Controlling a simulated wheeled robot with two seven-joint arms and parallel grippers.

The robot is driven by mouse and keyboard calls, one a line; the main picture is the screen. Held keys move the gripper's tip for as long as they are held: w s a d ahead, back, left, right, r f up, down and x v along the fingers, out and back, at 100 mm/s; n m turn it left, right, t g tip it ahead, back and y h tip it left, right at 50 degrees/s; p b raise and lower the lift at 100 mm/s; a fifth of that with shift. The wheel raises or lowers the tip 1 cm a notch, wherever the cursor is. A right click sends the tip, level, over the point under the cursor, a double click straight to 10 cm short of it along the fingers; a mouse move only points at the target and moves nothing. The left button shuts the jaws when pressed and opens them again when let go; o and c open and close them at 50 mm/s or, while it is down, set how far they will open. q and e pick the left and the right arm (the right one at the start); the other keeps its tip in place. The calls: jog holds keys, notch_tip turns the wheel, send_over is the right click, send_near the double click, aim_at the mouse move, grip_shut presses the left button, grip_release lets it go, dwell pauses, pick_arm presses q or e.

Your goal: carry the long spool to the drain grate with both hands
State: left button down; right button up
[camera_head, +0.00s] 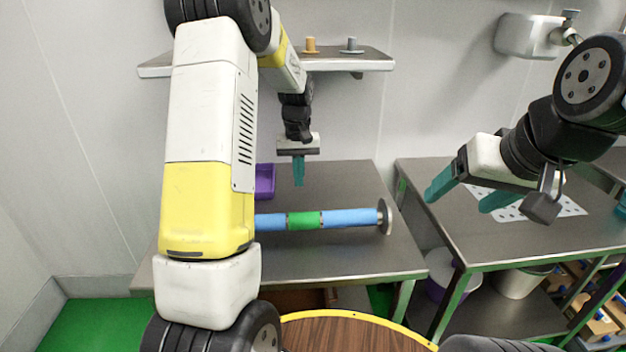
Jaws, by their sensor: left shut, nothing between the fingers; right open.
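The long spool (345,218) is a blue bar with a green middle band and a round metal flange at its right end. It lies across the left metal table, its left end hidden behind my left arm. My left gripper (299,172) is shut and empty, pointing down above and behind the spool, apart from it. My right gripper (457,200) is open and empty, to the right of the flange. A pale perforated panel, which looks like the drain grate (568,207), lies on the right table, partly hidden by my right gripper.
A purple bin (265,181) stands on the left table (350,260) behind the spool. A gap separates it from the right table (470,245). A wall shelf (375,61) holds two small pegs. Buckets (520,283) and crates sit under the right table.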

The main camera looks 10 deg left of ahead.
aim_at(304, 221)
pick_arm(q)
jog(key=f, duration=0.8)
jog(key=shift+s+d+f, duration=0.1)
jog(key=shift+s+f, duration=0.1)
jog(key=shift+f, duration=0.15)
jog(key=shift+s+d+r, duration=0.15)
jog(key=shift+s+d, duration=0.05)
jog(key=shift+s, duration=0.45)
jog(key=shift+s+d+r, duration=0.1)
jog(key=shift+s+d, duration=0.05)
jog(key=shift+s, duration=0.45)
jog(key=shift+s+d, duration=0.15)
jog(key=shift+s, duration=0.4)
jog(key=shift+s, duration=0.1)
